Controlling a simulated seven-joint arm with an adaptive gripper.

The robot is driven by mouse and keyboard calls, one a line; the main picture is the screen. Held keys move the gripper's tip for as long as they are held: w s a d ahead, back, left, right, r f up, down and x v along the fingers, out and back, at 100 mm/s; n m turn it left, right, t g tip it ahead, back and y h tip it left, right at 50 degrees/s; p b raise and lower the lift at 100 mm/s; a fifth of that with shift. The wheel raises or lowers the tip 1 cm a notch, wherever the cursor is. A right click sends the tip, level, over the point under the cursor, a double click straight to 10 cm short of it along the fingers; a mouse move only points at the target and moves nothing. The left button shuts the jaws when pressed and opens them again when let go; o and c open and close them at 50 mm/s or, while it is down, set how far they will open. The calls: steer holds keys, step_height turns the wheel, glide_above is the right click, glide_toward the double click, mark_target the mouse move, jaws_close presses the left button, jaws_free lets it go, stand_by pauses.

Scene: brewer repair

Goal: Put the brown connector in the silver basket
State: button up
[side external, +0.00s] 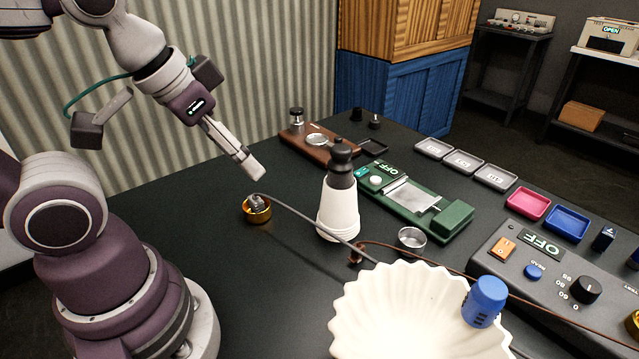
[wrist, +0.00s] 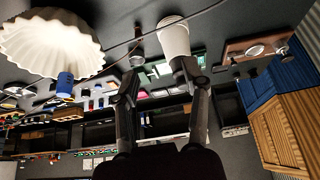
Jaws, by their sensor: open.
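The brown connector (side external: 356,256) is the end of a brown cable lying on the dark table, between the white cup and the fluted bowl. The silver basket (side external: 412,238) is a small, open metal cup right of the connector, in front of the green device; it looks empty. My gripper (side external: 251,169) is in the air above the table, left of the white cup and apart from the connector and basket. In the wrist view my gripper's two fingers (wrist: 160,73) are spread with nothing held between them.
A gold basket (side external: 257,214) holds a grey connector whose cable runs across the table. A white cup (side external: 338,212) with a dark-topped tool stands beside the brown connector. A large fluted bowl (side external: 400,310) with a blue item (side external: 485,301) fills the front. A control box (side external: 550,265) stands right.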

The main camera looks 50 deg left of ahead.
mark_target(355, 251)
steer(key=w+f+m+t+y, duration=0.1)
steer(key=w+f+m+y, duration=0.1)
steer(key=w+m, duration=0.2)
steer(key=w+d+f+m+t+y, duration=0.1)
steer(key=w+f+m+t, duration=0.1)
steer(key=w+f+m, duration=0.1)
steer(key=w+f+m+t+y, duration=0.1)
steer(key=w+f+m+y, duration=0.1)
steer(key=w+f+m, duration=0.1)
steer(key=shift+w+d+f+m+y, duration=0.15)
steer(key=shift+w+m, duration=0.25)
steer(key=shift+w, duration=0.2)
steer(key=shift+w+d+f+m+y, duration=0.1)
steer(key=shift+w+m+y, duration=0.05)
steer(key=shift+w+m, duration=0.35)
steer(key=d+f+m+t+h, duration=0.1)
steer(key=f+m, duration=0.2)
steer(key=m, duration=0.4)
steer(key=d+f+m+t+h, duration=0.1)
steer(key=f+m, duration=0.3)
steer(key=m, duration=0.4)
steer(key=d+f+m+t+h, duration=0.2)
steer(key=f+m+h, duration=0.1)
steer(key=m, duration=0.5)
steer(key=shift+s+d+f, duration=0.15)
steer(key=shift+s+d, duration=0.1)
steer(key=shift+s+f+m+h, duration=0.1)
steer(key=shift+f+m+h, duration=0.2)
steer(key=shift+m, duration=0.2)
steer(key=shift+x, duration=2.45)
